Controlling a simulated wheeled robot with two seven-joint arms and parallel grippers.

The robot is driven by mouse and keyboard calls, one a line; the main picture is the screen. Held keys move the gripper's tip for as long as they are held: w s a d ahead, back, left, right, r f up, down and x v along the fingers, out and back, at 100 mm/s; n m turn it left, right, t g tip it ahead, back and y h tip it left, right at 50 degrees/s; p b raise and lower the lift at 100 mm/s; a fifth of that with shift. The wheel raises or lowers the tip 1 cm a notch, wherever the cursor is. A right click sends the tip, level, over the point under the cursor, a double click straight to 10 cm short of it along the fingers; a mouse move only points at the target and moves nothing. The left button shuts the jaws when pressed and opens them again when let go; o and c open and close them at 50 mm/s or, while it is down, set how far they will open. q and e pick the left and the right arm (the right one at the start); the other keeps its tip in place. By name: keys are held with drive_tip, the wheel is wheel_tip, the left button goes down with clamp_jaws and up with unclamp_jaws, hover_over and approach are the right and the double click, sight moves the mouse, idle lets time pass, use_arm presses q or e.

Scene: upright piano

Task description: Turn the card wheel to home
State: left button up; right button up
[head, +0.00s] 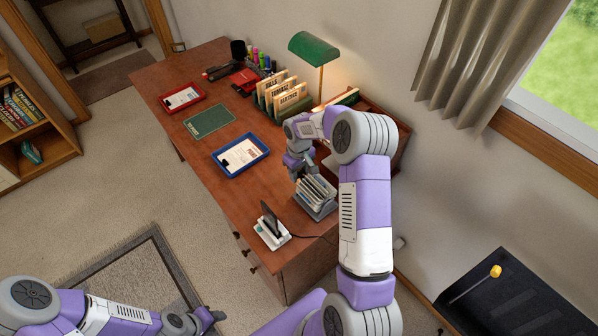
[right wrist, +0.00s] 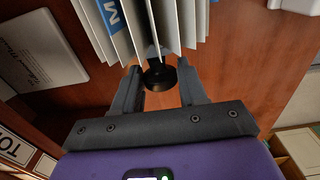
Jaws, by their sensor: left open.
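The card wheel (head: 318,195) stands on the desk near its right end, with white cards fanned over a grey base. In the right wrist view its cards (right wrist: 175,28) fill the top, one with a blue tab marked with a letter M. A round black knob (right wrist: 158,75) shows below the cards. My right gripper (right wrist: 158,82) is open, with one finger on each side of the knob. In the head view my right gripper (head: 299,170) is just behind the wheel, partly hidden. My left gripper (head: 207,318) is open and empty above the floor, away from the desk.
A white stand with a dark upright panel (head: 272,228) is in front of the wheel. A blue tray (head: 241,155), red tray (head: 182,97), green mat (head: 210,121), card files (head: 283,95) and green lamp (head: 314,47) are on the desk (head: 180,135). A wooden box (head: 400,143) is behind my right arm.

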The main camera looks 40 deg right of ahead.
drive_tip(key=c, duration=0.6)
drive_tip(key=shift+o, duration=0.2)
drive_tip(key=shift+d+r+y+p, duration=0.1)
drive_tip(key=shift+d+y+p, duration=0.1)
drive_tip(key=shift+y+p, duration=0.8)
drive_tip(key=shift+d+y, duration=0.1)
drive_tip(key=shift+y, duration=0.4)
drive_tip(key=shift+f+y, duration=0.2)
drive_tip(key=shift+y, duration=0.3)
drive_tip(key=shift+g+y, duration=0.3)
drive_tip(key=shift+y, duration=0.6)
drive_tip(key=o, duration=1)
drive_tip(key=shift+o, duration=0.2)
drive_tip(key=v, duration=0.7)
drive_tip(key=shift+d+r+p, duration=0.15)
drive_tip(key=shift+r+p, duration=0.15)
drive_tip(key=shift+p, duration=0.05)
